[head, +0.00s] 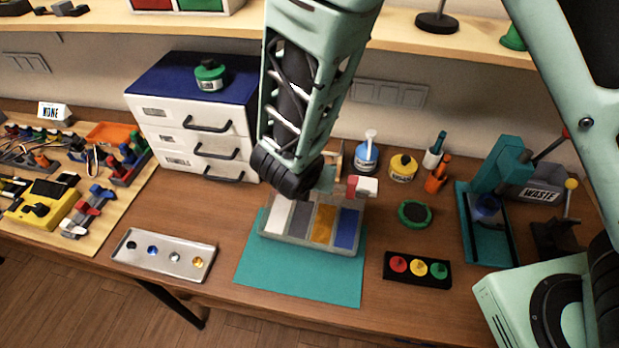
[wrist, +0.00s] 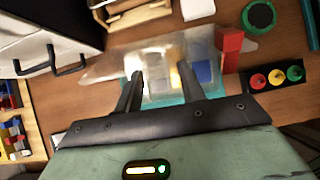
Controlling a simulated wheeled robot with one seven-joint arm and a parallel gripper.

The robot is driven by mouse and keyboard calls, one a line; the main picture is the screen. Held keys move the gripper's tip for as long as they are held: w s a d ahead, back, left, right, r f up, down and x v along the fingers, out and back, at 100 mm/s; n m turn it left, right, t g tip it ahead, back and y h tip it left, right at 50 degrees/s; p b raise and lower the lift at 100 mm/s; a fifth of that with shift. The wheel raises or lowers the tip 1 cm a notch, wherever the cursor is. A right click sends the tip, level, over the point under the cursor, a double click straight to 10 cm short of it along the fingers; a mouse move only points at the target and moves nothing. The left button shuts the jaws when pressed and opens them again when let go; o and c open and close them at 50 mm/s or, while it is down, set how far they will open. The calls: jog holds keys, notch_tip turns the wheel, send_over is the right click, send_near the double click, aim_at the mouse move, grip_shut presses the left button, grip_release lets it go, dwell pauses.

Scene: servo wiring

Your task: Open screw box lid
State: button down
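The screw box (head: 310,243) stands on a teal mat (head: 300,283), with white, grey, orange and blue compartments showing. In the wrist view a hazy, see-through panel (wrist: 105,66), seemingly the lid, spans the box's far side; its exact tilt I cannot tell. A red block (wrist: 230,45) sits at its right end; it shows beside my gripper in the head view (head: 352,185). My gripper (wrist: 160,70) is over the box's back part, its two fingers apart with nothing clearly between them. In the head view my arm hides the fingertips, and I cannot tell whether they touch the lid.
A white drawer unit (head: 180,120) stands at the back left. A metal tray (head: 163,256) lies left of the mat, and a black button block (head: 417,269) lies right. Bottles (head: 366,158) stand behind the box, and a teal press (head: 490,185) stands farther right.

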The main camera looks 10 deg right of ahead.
jog(key=c, duration=0.8)
grip_release()
jog(key=shift+c, duration=0.2)
jog(key=shift+s+a, duration=0.1)
jog(key=b+v, duration=0.1)
jog(key=v, duration=1.6)
jog(key=shift+r, duration=0.2)
